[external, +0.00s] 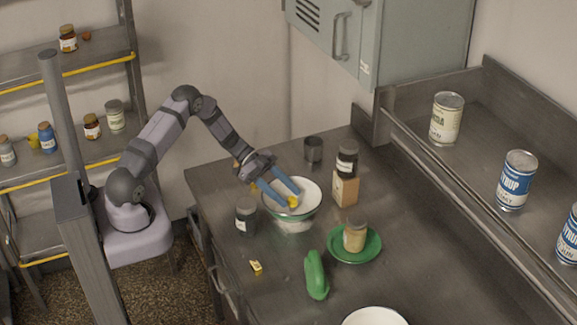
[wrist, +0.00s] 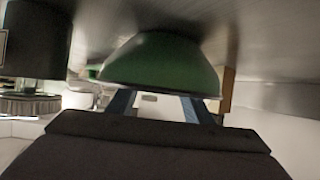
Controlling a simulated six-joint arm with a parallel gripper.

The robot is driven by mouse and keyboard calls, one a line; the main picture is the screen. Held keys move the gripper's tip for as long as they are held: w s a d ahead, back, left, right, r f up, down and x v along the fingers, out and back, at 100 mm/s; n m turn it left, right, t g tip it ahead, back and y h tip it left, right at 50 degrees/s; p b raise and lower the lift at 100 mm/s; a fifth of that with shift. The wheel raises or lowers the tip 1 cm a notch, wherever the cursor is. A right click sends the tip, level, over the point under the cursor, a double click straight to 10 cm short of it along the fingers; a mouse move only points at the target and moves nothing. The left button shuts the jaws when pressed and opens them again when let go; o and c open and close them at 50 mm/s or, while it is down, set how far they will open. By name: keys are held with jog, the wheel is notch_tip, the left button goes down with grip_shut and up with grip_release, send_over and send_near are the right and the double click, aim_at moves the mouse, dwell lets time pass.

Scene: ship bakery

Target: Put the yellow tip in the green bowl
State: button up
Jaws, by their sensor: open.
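The green bowl (external: 297,220) stands on the metal counter, green outside with a white inside. A small yellow piece (external: 293,202), which looks like the yellow tip, shows inside the bowl between the ends of my blue fingers. I cannot tell whether it touches the bowl's floor or a finger. My gripper (external: 289,200) is open, reaching down into the bowl from the left. In the wrist view, the bowl's green outer side (wrist: 160,65) hides my fingertips, and the yellow piece is not visible.
A dark jar (external: 246,217) stands left of the bowl. A metal cup (external: 313,149), a small box (external: 345,190) and a dark-lidded jar (external: 347,158) are behind. A green plate (external: 372,254) holds a jar. A green object (external: 316,275) and a small yellow item (external: 256,267) lie in front.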

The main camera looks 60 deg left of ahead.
jog(key=b+v, duration=0.4)
jog(key=v, duration=0.4)
jog(key=shift+f, duration=0.15)
jog(key=shift+s+a+r, duration=0.2)
jog(key=shift+a+r, duration=0.1)
jog(key=s+d+r+m+g+y+p, duration=0.15)
jog(key=s+d+r+g+p, duration=0.5)
jog(key=s, duration=0.75)
jog(key=s+d+f+n+y+b, duration=0.6)
jog(key=n+y, duration=0.4)
jog(key=n, duration=0.4)
jog(key=shift+s+d+f+b, duration=0.3)
jog(key=shift+s+d, duration=0.15)
jog(key=shift+s, duration=0.9)
jog(key=shift+t, duration=0.25)
